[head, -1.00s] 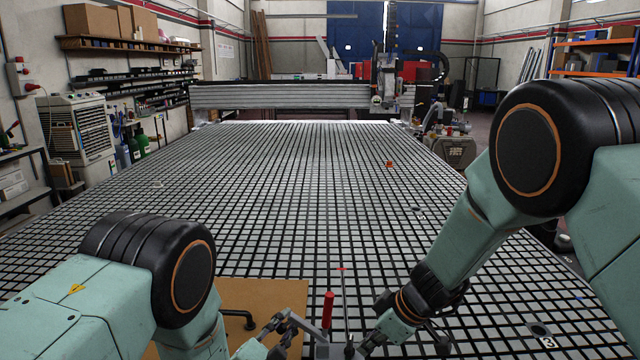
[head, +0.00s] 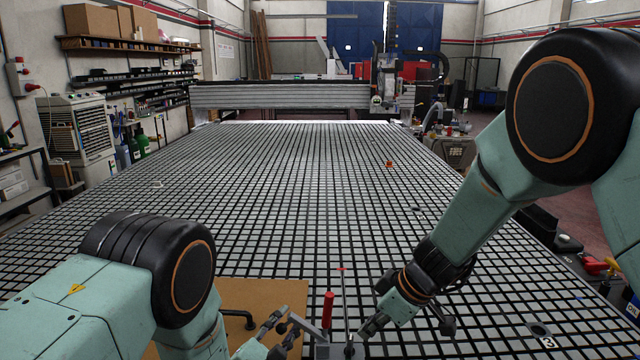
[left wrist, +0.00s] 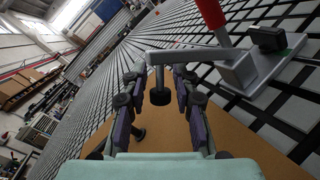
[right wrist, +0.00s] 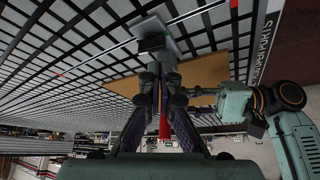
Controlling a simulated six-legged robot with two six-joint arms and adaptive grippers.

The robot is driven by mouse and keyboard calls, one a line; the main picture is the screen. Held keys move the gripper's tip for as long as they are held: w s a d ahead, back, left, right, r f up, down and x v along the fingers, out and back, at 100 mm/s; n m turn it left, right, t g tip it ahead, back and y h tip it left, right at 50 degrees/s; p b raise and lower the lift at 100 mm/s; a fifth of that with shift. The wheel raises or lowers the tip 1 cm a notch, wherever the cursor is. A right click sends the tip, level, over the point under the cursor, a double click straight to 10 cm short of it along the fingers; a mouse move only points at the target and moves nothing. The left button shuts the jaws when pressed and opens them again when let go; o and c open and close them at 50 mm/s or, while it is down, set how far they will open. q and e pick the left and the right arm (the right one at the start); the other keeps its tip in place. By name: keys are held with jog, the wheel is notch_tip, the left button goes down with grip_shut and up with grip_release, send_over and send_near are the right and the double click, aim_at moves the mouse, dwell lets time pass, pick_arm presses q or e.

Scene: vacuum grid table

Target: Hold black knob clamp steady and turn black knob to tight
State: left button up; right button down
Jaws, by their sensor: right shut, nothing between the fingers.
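The clamp has a red handle (head: 328,308), a grey base (left wrist: 240,72) and a grey arm (left wrist: 190,55). The black knob (left wrist: 268,38) sits on the base and also shows in the right wrist view (right wrist: 152,43). My left gripper (left wrist: 158,82) is open, its fingers on either side of the arm's black-footed spindle (left wrist: 160,95); contact cannot be told. My right gripper (right wrist: 155,68) is shut and empty, its tips close to the knob. In the head view it is just right of the clamp (head: 362,334). Its fingers partly hide the red handle in the right wrist view.
The black-and-grey grid table (head: 300,200) is mostly clear beyond. A small orange object (head: 389,164) lies far off.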

pick_arm(q)
jog(key=shift+o, duration=1.3)
